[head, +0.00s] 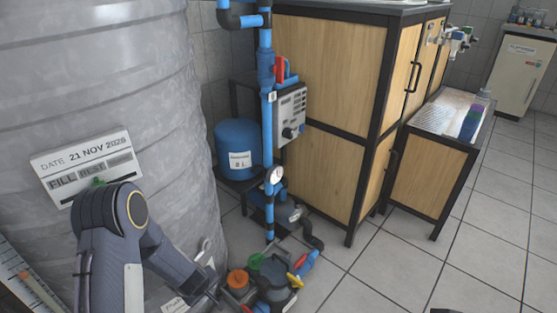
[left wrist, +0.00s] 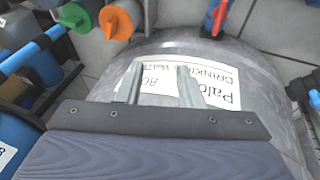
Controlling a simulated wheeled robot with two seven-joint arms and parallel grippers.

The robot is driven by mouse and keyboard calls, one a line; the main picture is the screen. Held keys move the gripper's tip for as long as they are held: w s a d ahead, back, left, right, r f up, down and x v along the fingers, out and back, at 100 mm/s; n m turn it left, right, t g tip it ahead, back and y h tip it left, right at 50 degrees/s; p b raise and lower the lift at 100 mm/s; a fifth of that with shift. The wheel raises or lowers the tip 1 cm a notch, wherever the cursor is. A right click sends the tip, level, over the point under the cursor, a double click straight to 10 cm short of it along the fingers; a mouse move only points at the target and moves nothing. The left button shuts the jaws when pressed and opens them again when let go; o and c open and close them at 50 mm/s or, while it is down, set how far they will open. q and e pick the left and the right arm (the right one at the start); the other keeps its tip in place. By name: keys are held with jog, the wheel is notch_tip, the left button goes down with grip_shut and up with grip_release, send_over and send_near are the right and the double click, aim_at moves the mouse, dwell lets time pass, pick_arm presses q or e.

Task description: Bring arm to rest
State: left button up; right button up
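My left arm (head: 110,220) comes in from the left in the head view, bent at the elbow, its forearm running down to the right in front of the big grey tank (head: 130,60). The gripper end is small and partly lost among the pipework at the bottom. In the left wrist view my left gripper (left wrist: 157,80) has its two fingers apart with nothing between them. Behind the fingers is a grey rounded surface (left wrist: 265,75) with a white printed label (left wrist: 215,82). I cannot tell whether the fingers touch it. My right gripper is not in view.
Orange (head: 238,280) and green (head: 257,262) valve parts stand close to my left gripper, with a pump (head: 275,287) and blue pipe (head: 268,150) nearby. A blue vessel (head: 237,140) and wooden cabinet (head: 330,90) stand behind. Tiled floor (head: 400,270) is clear on the right.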

pick_arm(q)
jog(key=s+d+r+m+t+h, duration=0.1)
jog(key=s+r+m+h, duration=0.15)
jog(key=r, duration=0.95)
jog(key=s+d+r+m+t+h, duration=0.1)
jog(key=s+d+r+h, duration=0.15)
jog(key=r, duration=0.95)
jog(key=s+a+r+m+y, duration=0.15)
jog(key=s+r, duration=0.25)
jog(key=s, duration=0.7)
jog(key=s+r+m+h, duration=0.1)
jog(key=s+r+m, duration=0.3)
jog(key=s, duration=0.6)
notch_tip(320, 180, up, 34)
jog(key=p, duration=3.3)
jog(key=shift+n+g+p, duration=0.3)
jog(key=shift+n, duration=0.1)
jog(key=shift+d+f+y, duration=0.1)
jog(key=shift+f+y, duration=0.05)
jog(key=shift+y, duration=0.1)
